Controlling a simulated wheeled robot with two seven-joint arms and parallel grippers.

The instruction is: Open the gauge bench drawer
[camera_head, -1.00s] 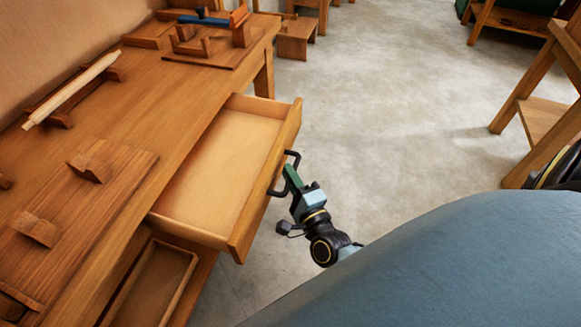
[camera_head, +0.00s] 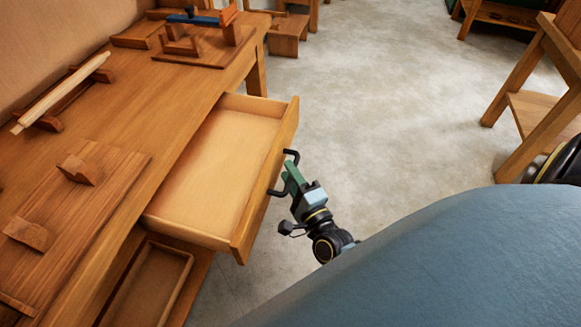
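The gauge bench drawer (camera_head: 218,158) is pulled well out of the wooden bench (camera_head: 170,95), and its empty light-wood inside shows. Its front panel (camera_head: 268,180) carries a black bar handle (camera_head: 291,154). My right gripper (camera_head: 290,177), with green fingers, is at the middle of this handle. The two fingers show slightly apart, around the bar, and they hide its middle part. My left gripper is not in view.
An open wooden compartment (camera_head: 150,285) lies below the drawer. Wooden fixtures and a pale rod (camera_head: 62,92) lie on the bench top. A wooden stand (camera_head: 540,105) is at the right. The grey floor (camera_head: 380,100) between is clear.

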